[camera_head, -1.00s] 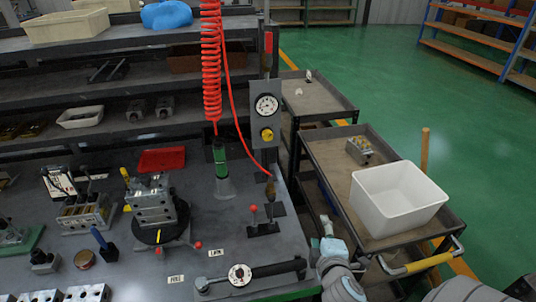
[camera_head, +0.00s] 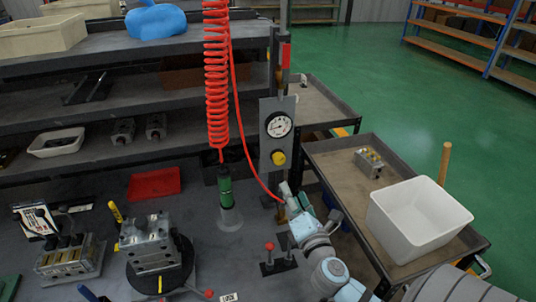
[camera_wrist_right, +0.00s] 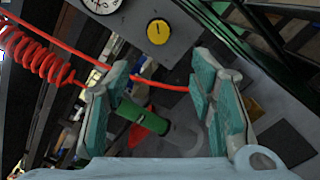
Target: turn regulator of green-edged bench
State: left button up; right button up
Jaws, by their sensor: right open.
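The regulator's yellow knob (camera_head: 278,158) sits below a round dial gauge (camera_head: 278,125) on an upright grey panel (camera_head: 268,181) at the right end of the bench. My right gripper (camera_head: 291,202) is just below and in front of the panel, apart from the knob. In the right wrist view, the knob (camera_wrist_right: 158,31) shows beyond and above the open fingers (camera_wrist_right: 160,98), with the gauge (camera_wrist_right: 101,4) partly cut off at the top. My left gripper is not in view.
A red coiled hose (camera_head: 216,80) hangs left of the panel, and its line runs down past my right gripper. A green-and-clear bottle-like tool (camera_head: 227,199) and a red-knobbed lever (camera_head: 269,247) stand nearby. A cart with a white bin (camera_head: 418,218) is at the right.

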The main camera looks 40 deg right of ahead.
send_near(279, 161)
jog(key=x, duration=0.9)
jog(key=shift+w+f, duration=0.15)
jog(key=shift+w+d, duration=0.1)
jog(key=shift+w, duration=0.1)
jog(key=shift+s, duration=0.3)
jog(key=shift+c, duration=0.4)
jog(key=c, duration=1.1)
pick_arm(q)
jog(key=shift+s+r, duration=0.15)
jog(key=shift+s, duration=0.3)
